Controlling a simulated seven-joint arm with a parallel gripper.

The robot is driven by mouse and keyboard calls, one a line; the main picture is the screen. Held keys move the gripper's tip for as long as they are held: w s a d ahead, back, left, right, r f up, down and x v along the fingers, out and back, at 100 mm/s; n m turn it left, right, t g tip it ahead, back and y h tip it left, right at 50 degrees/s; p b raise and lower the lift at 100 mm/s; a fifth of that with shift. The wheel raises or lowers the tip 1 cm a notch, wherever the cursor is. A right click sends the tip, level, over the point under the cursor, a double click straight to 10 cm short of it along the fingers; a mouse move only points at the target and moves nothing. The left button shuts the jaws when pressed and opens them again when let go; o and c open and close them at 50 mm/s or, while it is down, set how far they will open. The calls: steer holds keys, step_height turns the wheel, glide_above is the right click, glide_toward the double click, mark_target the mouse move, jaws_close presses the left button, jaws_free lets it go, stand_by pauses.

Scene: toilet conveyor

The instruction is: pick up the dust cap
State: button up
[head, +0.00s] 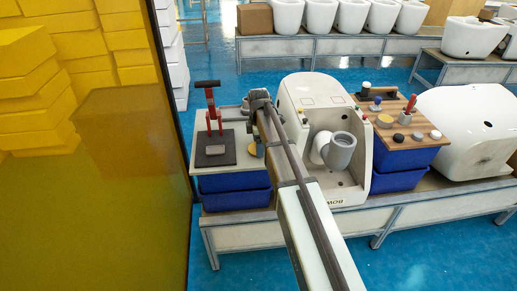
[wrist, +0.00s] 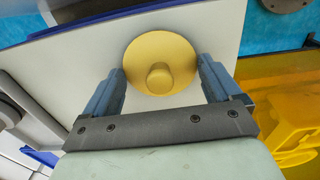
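The dust cap looks to be a round yellow disc (wrist: 160,65) with a short round knob in its middle. It lies on a white board (wrist: 85,62) in the wrist view. My gripper (wrist: 160,68) is open, with one blue-grey finger on each side of the disc. No contact shows, and the height gap is hard to tell. In the head view the yellow disc (head: 257,150) shows partly beside my arm, on the white top of the left blue bin stand. My fingertips are hidden there.
A red-handled tool on a dark plate (head: 214,148) stands left of the disc. A white toilet (head: 320,95) with a grey pipe elbow (head: 338,151) is to the right. A wooden-topped blue bin stand (head: 408,155) holds several small parts. Stacked yellow boxes (head: 35,85) stand far left.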

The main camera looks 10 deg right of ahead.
steer(key=c, duration=0.5)
steer(key=shift+r, duration=0.1)
